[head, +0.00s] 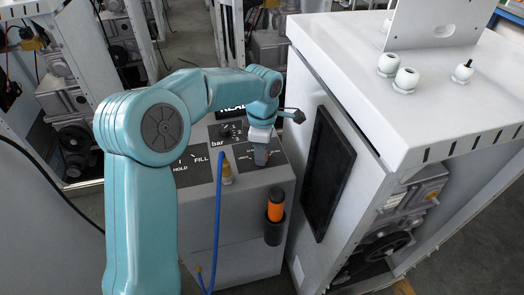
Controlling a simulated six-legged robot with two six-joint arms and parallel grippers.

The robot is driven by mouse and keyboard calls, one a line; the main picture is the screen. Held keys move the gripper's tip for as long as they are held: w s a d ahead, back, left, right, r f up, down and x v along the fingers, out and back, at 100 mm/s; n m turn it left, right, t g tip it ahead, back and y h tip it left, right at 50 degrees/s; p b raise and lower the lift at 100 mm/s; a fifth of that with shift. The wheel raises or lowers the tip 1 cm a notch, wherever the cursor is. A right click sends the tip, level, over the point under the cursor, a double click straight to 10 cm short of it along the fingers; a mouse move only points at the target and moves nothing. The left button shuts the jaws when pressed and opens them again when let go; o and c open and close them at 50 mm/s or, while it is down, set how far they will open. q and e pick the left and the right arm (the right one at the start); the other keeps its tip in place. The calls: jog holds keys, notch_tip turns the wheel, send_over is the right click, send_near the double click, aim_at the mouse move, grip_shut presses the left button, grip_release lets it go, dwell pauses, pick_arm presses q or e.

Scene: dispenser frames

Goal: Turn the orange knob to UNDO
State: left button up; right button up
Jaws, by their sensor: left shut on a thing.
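My left arm comes in from the left, and its gripper (261,151) points down at the right-hand dark panel (278,152) on top of the grey dispenser cabinet. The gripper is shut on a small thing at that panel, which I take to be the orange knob. The fingers hide most of it, so its colour and pointing direction cannot be told. The small markings on this panel are too small to read. My right gripper is not in view.
Left of the gripper are a panel marked HOLD and FILL (190,170), a brass fitting (227,172) and a blue hose (217,215). An orange-and-black handle (275,208) sits on the cabinet front. A tall white cabinet (350,110) stands close on the right.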

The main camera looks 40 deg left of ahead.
pick_arm(q)
jog(key=shift+w+a+r+n, duration=0.1)
jog(key=shift+r+n, duration=0.05)
jog(key=shift+n, duration=0.65)
jog(key=o, duration=1)
jog(key=shift+o, duration=0.2)
notch_tip(320, 180, up, 16)
jog(key=p, duration=0.2)
jog(key=shift+r+p, duration=0.15)
jog(key=shift+p, duration=0.2)
jog(key=shift+s, duration=0.25)
